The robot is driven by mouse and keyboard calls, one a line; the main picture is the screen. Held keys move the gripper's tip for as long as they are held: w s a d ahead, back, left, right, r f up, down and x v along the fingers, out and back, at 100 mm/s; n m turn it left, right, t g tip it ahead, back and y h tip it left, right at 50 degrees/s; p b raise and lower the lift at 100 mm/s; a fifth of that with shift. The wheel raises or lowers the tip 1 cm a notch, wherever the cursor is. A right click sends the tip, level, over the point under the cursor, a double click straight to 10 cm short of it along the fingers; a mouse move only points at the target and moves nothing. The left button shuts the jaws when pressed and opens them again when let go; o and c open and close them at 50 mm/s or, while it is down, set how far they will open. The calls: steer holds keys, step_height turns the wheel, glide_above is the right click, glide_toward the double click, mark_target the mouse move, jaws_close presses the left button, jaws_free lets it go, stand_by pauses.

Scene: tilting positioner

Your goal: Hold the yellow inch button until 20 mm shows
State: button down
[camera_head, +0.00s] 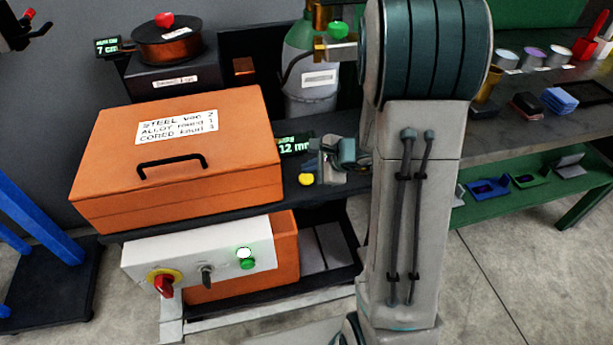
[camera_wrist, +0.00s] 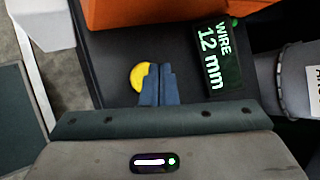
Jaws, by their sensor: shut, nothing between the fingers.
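The yellow inch button (camera_head: 306,179) sits on the dark shelf to the right of the orange box. In the wrist view the yellow button (camera_wrist: 138,75) shows beside and partly behind my shut fingertips. My gripper (camera_wrist: 158,82) is shut with nothing between its fingers, and its tips overlap the button's right part in that view. I cannot tell whether they touch it. In the head view my gripper (camera_head: 318,172) is just right of the button. The display (camera_wrist: 217,58) reads "WIRE 12 mm"; in the head view the display (camera_head: 294,145) also shows 12 mm.
A closed orange box (camera_head: 225,140) with a black handle stands left of the button. A white control panel (camera_head: 198,261) with a red knob is below. A gas cylinder (camera_head: 312,75) stands behind. A workbench (camera_head: 520,130) with small items is at the right.

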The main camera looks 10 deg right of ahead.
mark_target(310, 179)
steer(key=shift+f+b, duration=0.5)
steer(key=shift+b, duration=0.2)
steer(key=shift+f+b, duration=0.4)
steer(key=shift+b, duration=0.15)
stand_by(0.7)
stand_by(1.4)
steer(key=shift+r+p, duration=0.55)
steer(key=shift+r, duration=0.35)
steer(key=shift+r+p, duration=1.9)
steer(key=shift+r, duration=0.65)
